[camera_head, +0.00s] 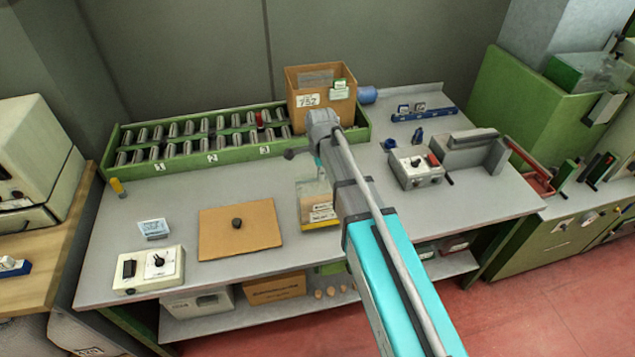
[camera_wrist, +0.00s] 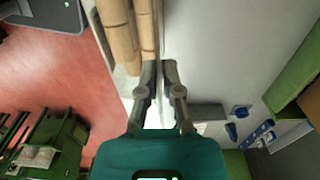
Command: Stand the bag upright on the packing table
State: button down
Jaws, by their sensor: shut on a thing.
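A clear bag (camera_head: 312,197) with printed labels hangs or stands below my gripper, near the front middle of the grey packing table (camera_head: 170,210). In the wrist view the bag (camera_wrist: 121,38) shows tan cork stoppers inside. My gripper (camera_wrist: 158,66) is shut on an edge of the bag. In the head view the bag looks roughly upright, labels low on its face. My arm hides its right side and most of the gripper. I cannot tell whether its bottom touches the table.
A cork-coloured board (camera_head: 265,222) with a dark knob lies left of the bag. A green roller rack (camera_head: 150,165) and a cardboard box (camera_head: 292,82) stand behind. A switch box (camera_head: 150,270) is front left; a grey device (camera_head: 415,168) is right. The table's front edge is near the bag.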

aim_at(319, 182)
jog(key=shift+f, duration=0.1)
jog(key=shift+w+a+f+b, duration=0.1)
jog(key=shift+w+f+b, duration=0.1)
jog(key=shift+f+b, duration=0.8)
jog(key=shift+w+a+f+b, duration=0.1)
jog(key=shift+w+f+b, duration=0.05)
jog(key=shift+f+b, duration=0.85)
jog(key=c, duration=0.8)
grip_release()
jog(key=shift+r, duration=0.15)
notch_tip(319, 182, up, 12)
jog(key=p, duration=1.2)
jog(key=shift+w, duration=0.1)
